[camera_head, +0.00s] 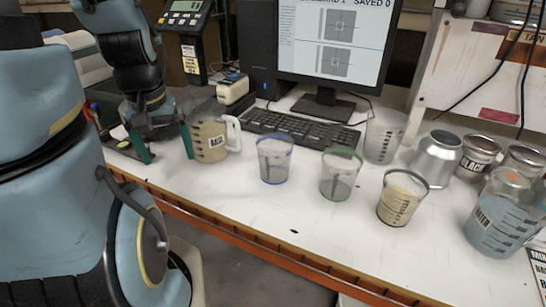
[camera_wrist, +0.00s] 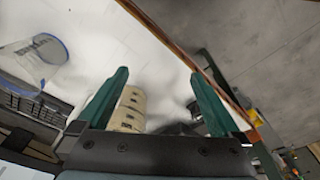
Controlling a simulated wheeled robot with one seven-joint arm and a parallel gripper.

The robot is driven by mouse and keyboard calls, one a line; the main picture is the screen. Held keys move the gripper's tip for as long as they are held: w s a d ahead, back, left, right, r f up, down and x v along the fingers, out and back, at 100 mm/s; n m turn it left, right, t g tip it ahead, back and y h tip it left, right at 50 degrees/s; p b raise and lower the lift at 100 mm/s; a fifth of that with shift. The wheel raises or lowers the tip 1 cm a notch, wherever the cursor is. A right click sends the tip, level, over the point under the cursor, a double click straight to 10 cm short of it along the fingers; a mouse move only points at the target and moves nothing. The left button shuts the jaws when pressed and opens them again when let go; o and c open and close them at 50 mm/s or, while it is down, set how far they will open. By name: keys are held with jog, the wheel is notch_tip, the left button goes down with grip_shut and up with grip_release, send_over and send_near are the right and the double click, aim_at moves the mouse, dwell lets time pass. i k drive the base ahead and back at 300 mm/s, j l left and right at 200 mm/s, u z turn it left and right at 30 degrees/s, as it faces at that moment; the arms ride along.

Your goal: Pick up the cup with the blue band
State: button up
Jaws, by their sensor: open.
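The clear cup with the blue band (camera_head: 275,160) around its rim stands upright on the white bench, right of the beige jug. It also shows at the left in the wrist view (camera_wrist: 38,65), beyond my left-hand finger. My gripper (camera_head: 166,158) is at the left of the bench, on the far side of the jug from this cup. In the wrist view its two green fingers stand wide apart, open (camera_wrist: 158,75). They are not touching the cup.
The beige jug (camera_head: 209,142) stands close to my gripper, between it and the cup. A green-rimmed cup (camera_head: 340,175) and a black-rimmed cup with beige contents (camera_head: 402,198) stand to the right. The keyboard (camera_head: 296,130) lies behind. The bench front is clear.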

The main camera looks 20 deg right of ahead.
aim_at(274, 149)
jog(key=u, duration=0.45)
jog(key=k+l+u, duration=0.15)
jog(key=k+u, duration=0.15)
jog(key=u, duration=0.2)
jog(key=k+u, duration=0.3)
jog(key=u, duration=0.2)
jog(key=k+j+u, duration=0.1)
jog(key=k, duration=0.25)
jog(key=k+j, duration=0.15)
jog(key=k, duration=0.2)
jog(key=k+j+u, duration=0.15)
jog(key=k, duration=0.2)
